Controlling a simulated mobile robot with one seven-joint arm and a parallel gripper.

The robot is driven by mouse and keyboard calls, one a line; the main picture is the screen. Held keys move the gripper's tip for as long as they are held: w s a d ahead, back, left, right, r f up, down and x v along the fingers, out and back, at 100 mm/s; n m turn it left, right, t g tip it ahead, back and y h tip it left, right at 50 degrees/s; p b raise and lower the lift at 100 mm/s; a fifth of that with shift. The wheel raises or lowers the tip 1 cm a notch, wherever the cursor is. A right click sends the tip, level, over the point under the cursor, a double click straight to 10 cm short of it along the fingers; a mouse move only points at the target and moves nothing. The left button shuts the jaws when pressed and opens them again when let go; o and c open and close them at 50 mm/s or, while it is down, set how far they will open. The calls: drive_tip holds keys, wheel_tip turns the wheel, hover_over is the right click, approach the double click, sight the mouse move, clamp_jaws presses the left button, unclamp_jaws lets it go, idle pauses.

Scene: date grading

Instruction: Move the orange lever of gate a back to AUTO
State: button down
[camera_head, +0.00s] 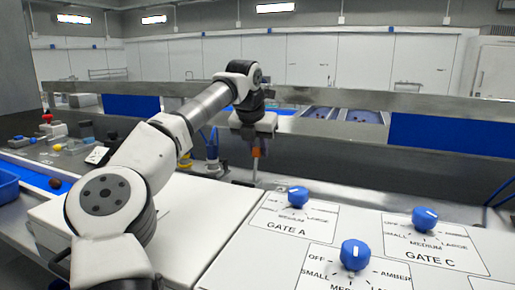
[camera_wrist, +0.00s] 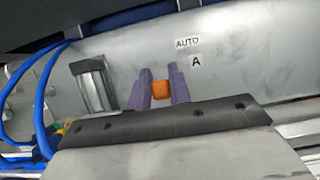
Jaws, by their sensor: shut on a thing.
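The orange lever (camera_wrist: 161,90) shows in the wrist view between the two purple fingers of my gripper (camera_wrist: 159,83), which is shut on it. In the head view the lever's orange part (camera_head: 257,152) shows just below my gripper (camera_head: 256,148), in front of the steel wall of the machine. On the grey plate in the wrist view, an AUTO label (camera_wrist: 187,42) sits above and to the right of the lever. An A label (camera_wrist: 196,61) is just under it. The lever's base is hidden by my gripper.
A white panel carries blue knobs, with the GATE A knob (camera_head: 298,196) closest to my gripper and the GATE C knob (camera_head: 425,218) at right. Blue hoses (camera_wrist: 37,105) run at the left of the wrist view, beside a metal block (camera_wrist: 92,84). A steel rail (camera_head: 330,124) spans behind.

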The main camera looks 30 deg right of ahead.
drive_tip(key=c, duration=1.3)
unclamp_jaws()
drive_tip(key=shift+r, duration=0.1)
drive_tip(key=v, duration=1.3)
drive_tip(key=shift+s+a+r, duration=0.1)
drive_tip(key=shift+a+r, duration=0.05)
drive_tip(key=shift+r, duration=0.1)
